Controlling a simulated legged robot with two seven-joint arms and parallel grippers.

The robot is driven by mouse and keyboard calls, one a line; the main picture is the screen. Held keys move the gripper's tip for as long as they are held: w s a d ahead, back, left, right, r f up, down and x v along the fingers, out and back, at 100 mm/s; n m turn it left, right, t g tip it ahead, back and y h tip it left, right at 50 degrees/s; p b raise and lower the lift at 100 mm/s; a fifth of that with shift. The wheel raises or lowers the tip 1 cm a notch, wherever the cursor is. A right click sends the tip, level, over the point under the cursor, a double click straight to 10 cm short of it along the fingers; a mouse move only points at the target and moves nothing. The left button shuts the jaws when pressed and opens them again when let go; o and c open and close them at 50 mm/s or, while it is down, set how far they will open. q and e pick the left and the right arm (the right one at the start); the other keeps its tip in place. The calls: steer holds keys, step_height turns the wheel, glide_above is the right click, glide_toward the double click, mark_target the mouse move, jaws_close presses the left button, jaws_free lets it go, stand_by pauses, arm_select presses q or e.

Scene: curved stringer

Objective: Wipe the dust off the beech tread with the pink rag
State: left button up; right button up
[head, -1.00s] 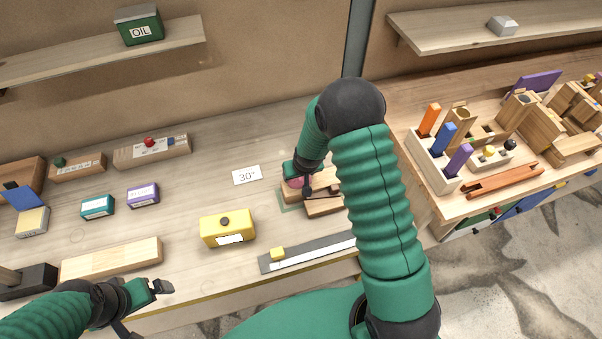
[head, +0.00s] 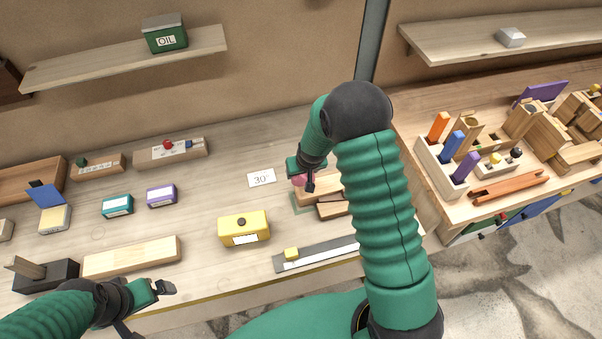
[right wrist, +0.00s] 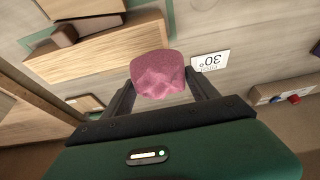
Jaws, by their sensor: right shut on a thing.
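The pink rag (right wrist: 158,75) is a bunched lump between the fingers of my right gripper (right wrist: 160,92), which is shut on it. It also shows small in the head view (head: 299,180), at the left end of a pale wooden block (head: 318,190). In the right wrist view this block (right wrist: 100,50) lies left of the rag; I cannot tell whether they touch. Another long pale board (head: 132,257) lies at the left of the bench. I cannot tell for sure which is the beech tread, and no dust stands out. My left gripper (head: 148,308) is open and empty, low at the left.
Dark brown pieces (head: 332,210) lie beside the block on a green-edged patch. A 30° card (head: 262,179), a yellow box (head: 243,228) and a grey strip (head: 315,257) are nearby. A holder with coloured sticks (head: 446,160) stands right. Bench around the card is clear.

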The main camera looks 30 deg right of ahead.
steer(key=shift+w+d+r+p, duration=0.1)
steer(key=shift+r+p, duration=0.4)
steer(key=shift+r, duration=0.7)
steer(key=shift+a+r, duration=0.25)
steer(key=shift+a, duration=0.25)
arm_select(q)
steer(key=shift+s+a+r, duration=0.1)
steer(key=shift+a+r, duration=0.15)
steer(key=shift+r, duration=0.2)
steer(key=shift+s+a+r, duration=0.1)
steer(key=shift+a+r, duration=0.1)
steer(key=shift+r, duration=0.25)
steer(key=shift+w+d, duration=0.1)
steer(key=shift+d, duration=0.05)
arm_select(e)
steer(key=shift+d+f, duration=0.1)
steer(key=shift+d, duration=0.05)
